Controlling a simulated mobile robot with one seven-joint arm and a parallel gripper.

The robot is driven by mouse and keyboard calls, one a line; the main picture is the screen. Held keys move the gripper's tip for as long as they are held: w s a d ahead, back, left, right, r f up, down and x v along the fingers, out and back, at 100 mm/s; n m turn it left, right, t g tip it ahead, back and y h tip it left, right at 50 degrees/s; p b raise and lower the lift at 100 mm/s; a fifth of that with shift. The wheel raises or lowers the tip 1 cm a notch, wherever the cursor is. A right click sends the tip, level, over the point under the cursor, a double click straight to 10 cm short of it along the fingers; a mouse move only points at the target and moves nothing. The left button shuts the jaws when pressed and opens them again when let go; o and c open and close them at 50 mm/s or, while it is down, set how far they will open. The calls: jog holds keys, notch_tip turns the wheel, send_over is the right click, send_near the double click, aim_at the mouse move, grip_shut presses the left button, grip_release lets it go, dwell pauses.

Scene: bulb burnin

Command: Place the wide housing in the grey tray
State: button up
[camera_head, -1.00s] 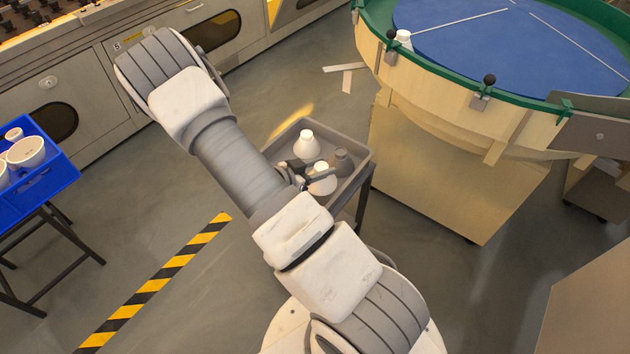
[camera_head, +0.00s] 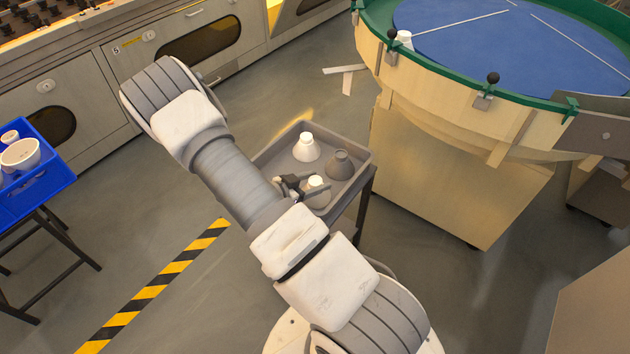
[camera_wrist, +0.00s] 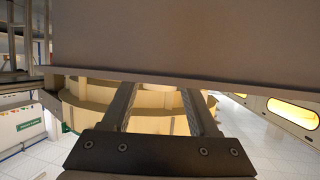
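The grey tray (camera_head: 366,158) stands on a dark-legged stand in the middle of the head view. It holds a white flared housing (camera_head: 306,148) at the back and a grey flared housing (camera_head: 340,164) at right. A third housing (camera_head: 316,188), pale with a white top, is at the near-left side by my gripper (camera_head: 305,189). My gripper's dark fingers are beside or around it; contact is unclear. Which housing is the wide one, I cannot tell. In the wrist view my fingers (camera_wrist: 163,105) are apart, their tips hidden by a large grey-brown surface.
A blue crate (camera_head: 45,190) with white cup-like parts stands on a folding stand at left. A round table with a blue top (camera_head: 500,40) and green rim is behind right, with a white piece at its edge. Striped floor tape (camera_head: 160,280) lies left of my arm.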

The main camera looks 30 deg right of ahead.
jog(key=shift+o, duration=0.8)
